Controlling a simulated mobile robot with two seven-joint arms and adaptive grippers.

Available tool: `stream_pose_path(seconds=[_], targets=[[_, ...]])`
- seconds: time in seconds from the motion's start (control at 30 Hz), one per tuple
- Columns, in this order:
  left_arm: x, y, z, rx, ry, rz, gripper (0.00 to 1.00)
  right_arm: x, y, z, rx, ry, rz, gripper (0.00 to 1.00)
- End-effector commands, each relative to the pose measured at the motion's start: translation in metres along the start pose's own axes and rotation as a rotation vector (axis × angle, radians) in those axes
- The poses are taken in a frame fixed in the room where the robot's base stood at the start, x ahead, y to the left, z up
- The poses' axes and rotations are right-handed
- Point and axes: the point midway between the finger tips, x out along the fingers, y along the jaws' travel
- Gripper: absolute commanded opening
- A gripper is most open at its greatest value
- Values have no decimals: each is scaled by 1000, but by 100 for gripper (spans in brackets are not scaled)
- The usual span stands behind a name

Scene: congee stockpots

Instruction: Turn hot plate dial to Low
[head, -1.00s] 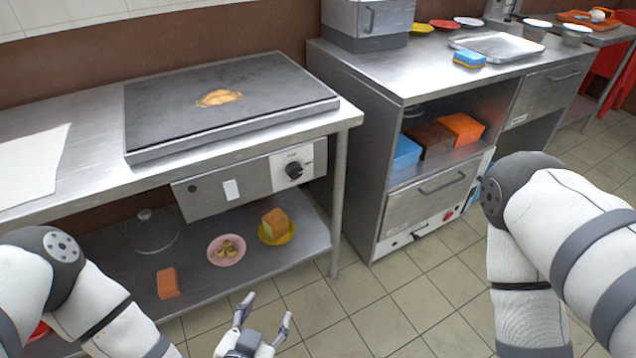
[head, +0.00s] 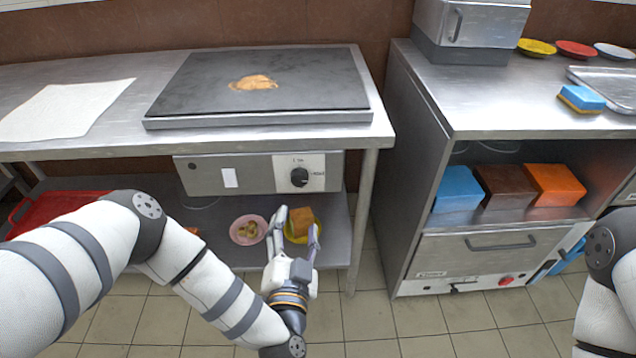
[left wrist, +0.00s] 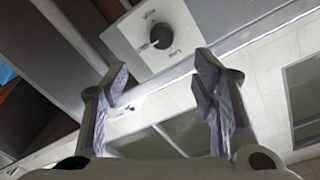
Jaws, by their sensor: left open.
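The hot plate dial (head: 299,177) is a round black knob on a white square panel, at the right of the grey control box (head: 255,176) under the counter. It also shows in the left wrist view (left wrist: 161,37), with small labels that are hard to read. The dark hot plate (head: 265,82) lies on the counter above, with a brown patch of food on it. My left gripper (head: 296,222) is open and empty, below and in front of the dial, its fingers pointing up toward it without touching. In the left wrist view the dial shows beyond the fingertips (left wrist: 160,85).
A lower shelf holds a pink plate (head: 248,229) and a yellow plate with a bread-like block (head: 301,221) behind my left gripper. A table leg (head: 364,215) stands to the right. A steel cabinet (head: 490,245) with colored blocks is further right.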

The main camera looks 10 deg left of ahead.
Motion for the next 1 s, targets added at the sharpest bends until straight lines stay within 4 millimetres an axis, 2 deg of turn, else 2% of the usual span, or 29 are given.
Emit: stream_pose_path(seconds=[0.13, 0.4, 0.6, 0.93, 1.0], targets=[[15, -1, 2, 4, -1, -8, 53, 3, 0, 2, -1, -8, 0, 40], [82, 0, 4, 3, -4, -6, 53, 17, 0, 8, -2, -42, 1, 40], [114, 0, 2, 3, -1, -3, 53, 24, 0, 10, -2, -57, 2, 40], [121, -1, 0, 2, 1, -3, 53, 24, 0, 10, -2, -57, 3, 40], [121, -1, 0, 2, 1, -3, 38, 24, 0, 10, -2, -57, 3, 40]])
